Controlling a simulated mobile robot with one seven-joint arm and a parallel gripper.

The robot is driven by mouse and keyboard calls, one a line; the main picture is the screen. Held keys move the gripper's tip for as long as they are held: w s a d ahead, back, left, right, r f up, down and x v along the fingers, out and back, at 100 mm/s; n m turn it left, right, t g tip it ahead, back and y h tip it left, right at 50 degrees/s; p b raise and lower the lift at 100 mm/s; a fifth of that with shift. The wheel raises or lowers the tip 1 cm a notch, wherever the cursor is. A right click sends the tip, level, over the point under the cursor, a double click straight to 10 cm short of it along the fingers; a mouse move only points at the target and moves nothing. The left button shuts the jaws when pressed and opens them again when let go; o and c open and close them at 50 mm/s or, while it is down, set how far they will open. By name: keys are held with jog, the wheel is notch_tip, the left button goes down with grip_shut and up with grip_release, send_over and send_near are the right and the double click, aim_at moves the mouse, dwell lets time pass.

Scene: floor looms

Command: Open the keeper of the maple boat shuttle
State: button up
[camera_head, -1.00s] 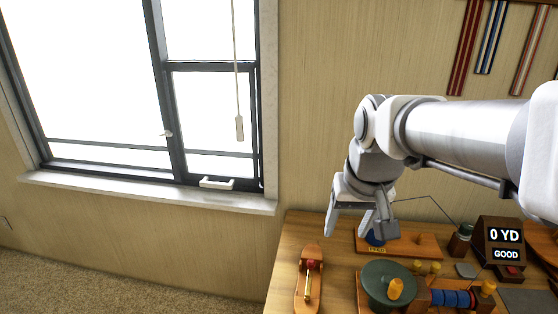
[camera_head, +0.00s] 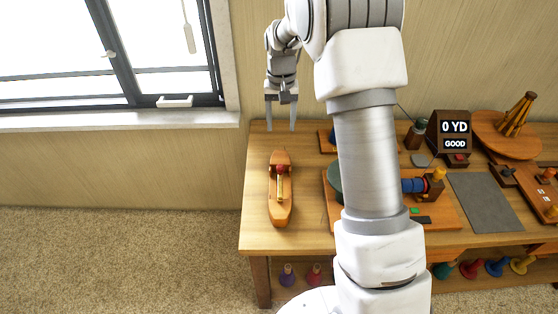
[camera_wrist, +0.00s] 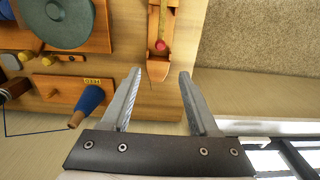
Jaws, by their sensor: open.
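The maple boat shuttle (camera_head: 280,209) lies on the left end of the wooden table, its long axis running front to back. A red knob (camera_head: 281,169) and a yellowish pin show in its slot. In the wrist view the shuttle (camera_wrist: 158,72) is at the top centre, with the red knob (camera_wrist: 160,45) in it. My gripper (camera_head: 281,128) is open and empty, pointing down beyond the shuttle's far end. In the wrist view the open jaws (camera_wrist: 158,72) straddle the line of the shuttle's tip, apart from it. Whether the keeper is open or shut I cannot tell.
A green disc (camera_wrist: 55,22) on a wooden board and a blue cone (camera_wrist: 90,100) lie beside the shuttle. The table's left edge is close to the shuttle. A window sill (camera_head: 120,121) is at the left.

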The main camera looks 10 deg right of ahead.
aim_at(280, 166)
jog(key=f, duration=1.8)
jog(key=shift+w+f+p, duration=0.15)
jog(key=shift+w+p, duration=0.05)
jog(key=shift+p, duration=0.15)
jog(key=shift+c, duration=0.3)
grip_shut()
dwell(0.3)
